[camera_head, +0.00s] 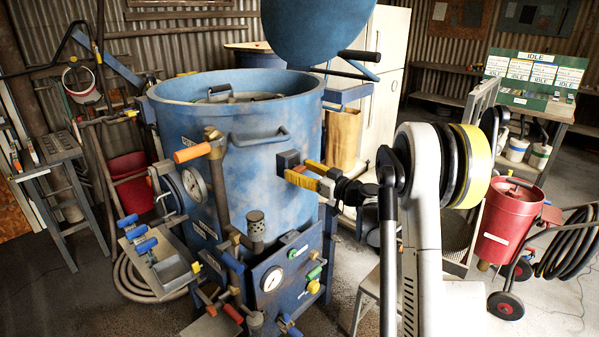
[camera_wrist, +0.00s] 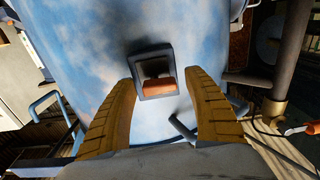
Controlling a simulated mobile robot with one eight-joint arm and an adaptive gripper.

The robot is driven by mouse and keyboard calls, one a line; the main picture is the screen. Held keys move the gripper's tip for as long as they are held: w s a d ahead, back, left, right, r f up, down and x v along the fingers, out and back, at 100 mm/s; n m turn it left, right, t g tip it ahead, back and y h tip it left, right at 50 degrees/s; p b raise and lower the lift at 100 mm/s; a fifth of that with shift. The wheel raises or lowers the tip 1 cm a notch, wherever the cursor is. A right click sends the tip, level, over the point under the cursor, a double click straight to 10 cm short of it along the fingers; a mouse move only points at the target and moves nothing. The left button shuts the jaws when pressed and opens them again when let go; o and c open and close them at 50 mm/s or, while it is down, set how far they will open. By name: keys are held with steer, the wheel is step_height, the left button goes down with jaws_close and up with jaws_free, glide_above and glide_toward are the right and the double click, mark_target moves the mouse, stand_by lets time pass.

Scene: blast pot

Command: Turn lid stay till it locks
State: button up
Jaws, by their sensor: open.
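The blue pot (camera_head: 235,130) stands upright, its round blue lid (camera_head: 315,30) raised above the rim. A dark-gripped handle (camera_head: 358,55) on a blue bar sits under the lid's right edge; I cannot tell for sure that this is the lid stay. My gripper (camera_head: 297,171) is at the pot's right side wall, well below that handle. Its yellow fingers are open in the wrist view (camera_wrist: 160,82). Between the fingertips is a dark square socket (camera_wrist: 157,75) with an orange-brown piece inside. It shows as a dark block (camera_head: 289,160) in the head view. Whether the fingers touch it is unclear.
An orange-handled valve pipe (camera_head: 200,148) and a gauge (camera_head: 194,185) are on the pot's left front. A blue panel (camera_head: 285,270) carries valves below. A red pot on wheels (camera_head: 508,218) stands at right. Open floor (camera_head: 560,300) lies beside it.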

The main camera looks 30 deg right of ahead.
steer(key=c, duration=1.2)
steer(key=m, duration=0.4)
steer(key=shift+r+m, duration=0.1)
steer(key=shift+m, duration=0.2)
steer(key=m, duration=0.4)
steer(key=shift+d+r+m+b, duration=0.15)
steer(key=shift+m+b, duration=0.15)
steer(key=m, duration=0.4)
steer(key=shift+w+d+r, duration=0.1)
steer(key=shift+d+m, duration=0.15)
steer(key=shift+m, duration=2.25)
steer(key=shift+r, duration=0.1)
